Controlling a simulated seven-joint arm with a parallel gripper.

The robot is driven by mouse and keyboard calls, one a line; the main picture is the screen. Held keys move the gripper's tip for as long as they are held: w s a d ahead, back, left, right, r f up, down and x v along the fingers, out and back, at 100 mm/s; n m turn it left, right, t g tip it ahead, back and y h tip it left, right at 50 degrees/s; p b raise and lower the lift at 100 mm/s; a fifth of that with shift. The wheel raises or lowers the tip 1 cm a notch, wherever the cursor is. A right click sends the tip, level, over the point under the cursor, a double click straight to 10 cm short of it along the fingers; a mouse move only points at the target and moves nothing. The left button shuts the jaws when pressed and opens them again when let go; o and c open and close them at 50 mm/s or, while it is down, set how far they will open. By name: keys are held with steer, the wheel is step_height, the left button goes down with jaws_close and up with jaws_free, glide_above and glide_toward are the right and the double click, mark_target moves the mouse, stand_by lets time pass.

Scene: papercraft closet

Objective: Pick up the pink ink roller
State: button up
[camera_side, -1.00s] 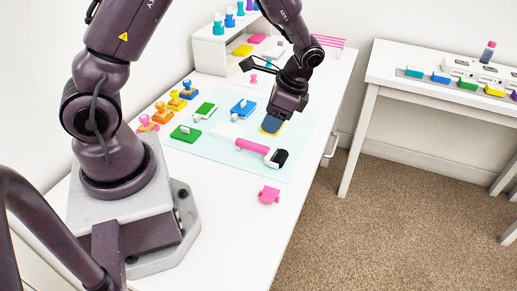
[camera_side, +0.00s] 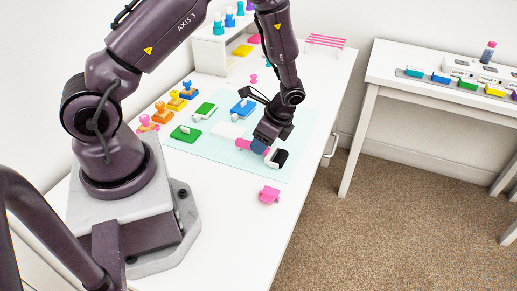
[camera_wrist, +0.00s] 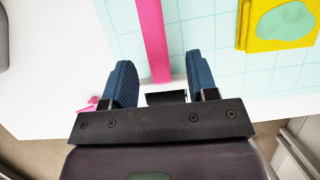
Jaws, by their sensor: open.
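The pink ink roller lies on the pale blue grid mat (camera_side: 210,153). Its pink handle (camera_side: 241,144) and its black-and-white roller head (camera_side: 279,157) show on either side of my gripper (camera_side: 259,148) in the side view. My gripper points down over the roller, near where handle and head meet. In the wrist view, the pink handle (camera_wrist: 152,38) runs between the two blue fingers of my open gripper (camera_wrist: 158,62), with a gap on each side. The roller head is mostly hidden there by the gripper body. I cannot tell the exact fingertip height.
A yellow pad with a green blob (camera_wrist: 246,32) lies right of the roller in the wrist view. A small pink piece (camera_side: 269,195) lies nearer the front. Green blocks (camera_side: 185,133), a blue block (camera_side: 243,108) and several stamps (camera_side: 175,103) stand left and behind.

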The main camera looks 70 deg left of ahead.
steer(key=shift+x, duration=1.6)
steer(key=shift+s, duration=0.1)
steer(key=shift+d, duration=0.1)
steer(key=shift+c, duration=0.4)
steer(key=shift+r, duration=0.1)
jaws_close()
steer(key=shift+r, duration=0.15)
